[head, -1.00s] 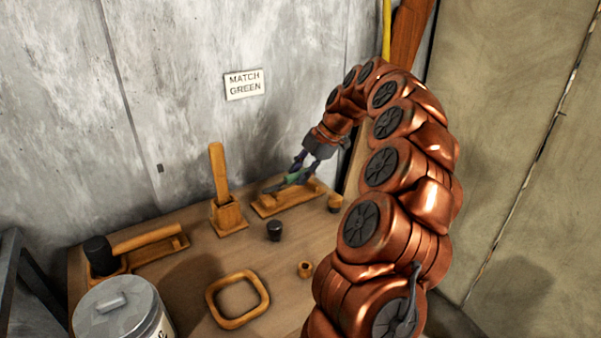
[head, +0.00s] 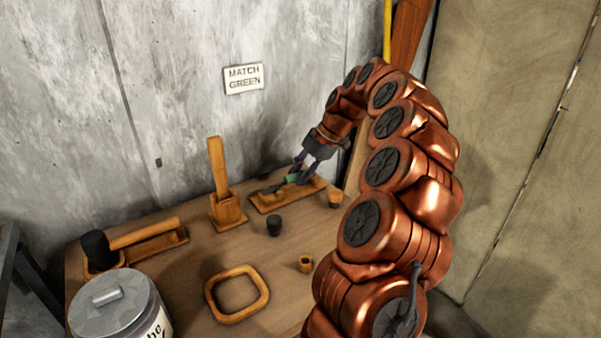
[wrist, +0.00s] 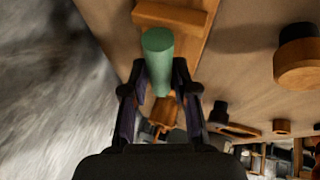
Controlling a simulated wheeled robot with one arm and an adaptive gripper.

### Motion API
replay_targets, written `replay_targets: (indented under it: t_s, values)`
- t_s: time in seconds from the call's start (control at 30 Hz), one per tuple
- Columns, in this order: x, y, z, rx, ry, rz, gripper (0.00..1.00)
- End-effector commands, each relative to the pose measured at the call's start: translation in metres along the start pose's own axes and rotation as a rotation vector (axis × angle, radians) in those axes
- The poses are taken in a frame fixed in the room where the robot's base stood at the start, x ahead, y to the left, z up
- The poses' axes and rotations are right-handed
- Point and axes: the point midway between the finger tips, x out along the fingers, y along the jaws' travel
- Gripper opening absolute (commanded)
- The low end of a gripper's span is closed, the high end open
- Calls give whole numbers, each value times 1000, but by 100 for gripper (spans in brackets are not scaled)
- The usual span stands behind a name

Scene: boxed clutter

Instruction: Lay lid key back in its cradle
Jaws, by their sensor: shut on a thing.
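The lid key (head: 292,179) has a green handle and a dark, narrow end pointing left in the head view. My gripper (head: 296,175) is shut on its green handle, which also shows between the fingers in the wrist view (wrist: 158,62). The wooden cradle (head: 316,186) is a long tray with raised supports, at the back of the table against the wall. The key is over the cradle, roughly in line with it and very low. I cannot tell whether it touches the supports. In the wrist view, part of the cradle (wrist: 172,16) shows beyond the handle.
A wooden holder with an upright handle (head: 225,207) stands left of the cradle. A dark cup (head: 274,226), a small wooden cup (head: 335,198) and a wooden ring (head: 305,264) are nearby. A square wooden frame (head: 212,295), a mallet (head: 142,234) and a lidded can (head: 112,304) lie nearer.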

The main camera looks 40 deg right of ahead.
Motion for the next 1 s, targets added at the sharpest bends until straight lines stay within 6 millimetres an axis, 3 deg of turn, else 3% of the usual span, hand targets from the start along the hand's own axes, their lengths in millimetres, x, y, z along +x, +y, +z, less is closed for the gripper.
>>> replay_targets:
  t_s: [0.23, 0.27, 0.53, 1.0]
  values:
    - [1, 0, 0, 0, 0, 0, 0]
    - [1, 0, 0, 0, 0, 0, 29]
    - [1, 0, 0, 0, 0, 0, 57]
    - [-9, 1, 1, 0, -3, 3, 57]
